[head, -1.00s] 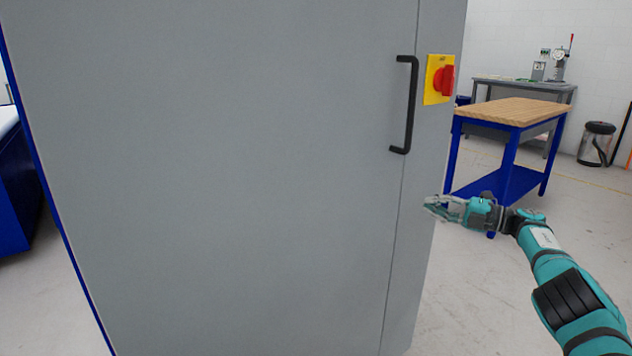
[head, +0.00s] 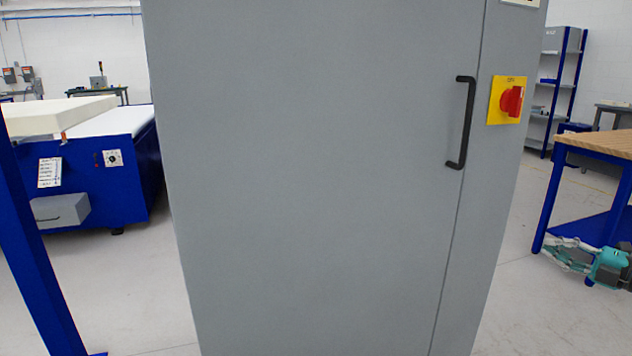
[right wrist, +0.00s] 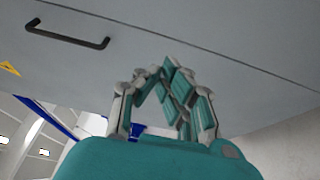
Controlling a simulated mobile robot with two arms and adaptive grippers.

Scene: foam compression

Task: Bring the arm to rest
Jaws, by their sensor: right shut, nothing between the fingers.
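My right gripper (head: 566,246) is at the right edge of the head view, to the right of the grey cabinet and in front of the blue table legs. It is shut and empty. In the right wrist view its fingers (right wrist: 165,82) come together in front of the grey cabinet face (right wrist: 230,60). Most of my right arm is out of the head view. My left gripper is in no view.
The tall grey cabinet (head: 320,180) fills the middle, with a black handle (head: 465,122) and a red switch (head: 510,101) on yellow. A wood-topped blue table (head: 600,145) stands right. A blue machine (head: 90,175) stands left.

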